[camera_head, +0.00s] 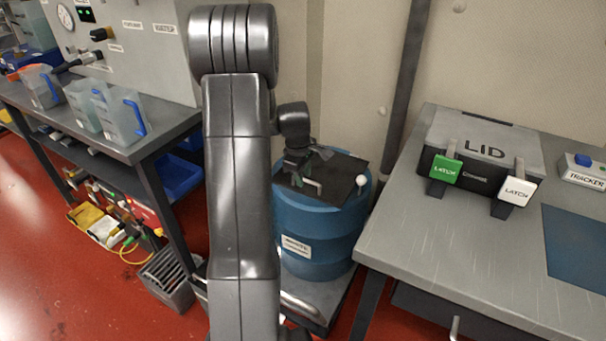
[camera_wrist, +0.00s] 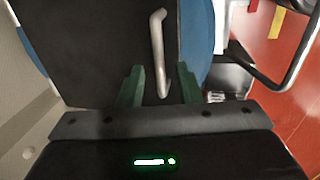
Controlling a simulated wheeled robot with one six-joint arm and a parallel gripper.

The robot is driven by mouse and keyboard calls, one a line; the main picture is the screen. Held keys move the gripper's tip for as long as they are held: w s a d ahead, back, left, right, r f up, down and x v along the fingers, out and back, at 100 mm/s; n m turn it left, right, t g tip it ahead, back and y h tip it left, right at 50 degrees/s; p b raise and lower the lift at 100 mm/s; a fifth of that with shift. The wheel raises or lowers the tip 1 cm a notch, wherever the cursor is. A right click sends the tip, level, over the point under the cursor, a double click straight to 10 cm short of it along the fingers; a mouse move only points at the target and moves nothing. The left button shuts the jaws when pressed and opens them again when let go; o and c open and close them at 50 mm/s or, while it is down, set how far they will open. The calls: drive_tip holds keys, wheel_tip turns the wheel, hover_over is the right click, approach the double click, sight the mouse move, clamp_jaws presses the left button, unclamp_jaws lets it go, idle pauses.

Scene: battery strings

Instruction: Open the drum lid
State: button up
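The blue drum (camera_head: 318,222) stands between the two benches, with a pale label on its side. Its dark, flat lid (camera_head: 340,172) lies on top and looks shut. A pale bar handle (camera_head: 313,184) is on the lid. My gripper (camera_head: 304,176) is low over the lid, close to the handle. In the wrist view, my gripper (camera_wrist: 160,72) has its two green fingers apart, and the handle (camera_wrist: 158,45) shows between them with a gap on each side. The depth between fingertips and handle is hard to tell. The lid (camera_wrist: 95,50) fills much of that view.
A grey bench (camera_head: 400,232) at right bears a case (camera_head: 480,150) marked LID with two latches. A left bench (camera_head: 160,140) bears clear containers (camera_head: 120,118). A dark pipe (camera_head: 405,85) rises behind the drum. A grey crate (camera_head: 172,278) sits on the red floor.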

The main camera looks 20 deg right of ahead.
clamp_jaws()
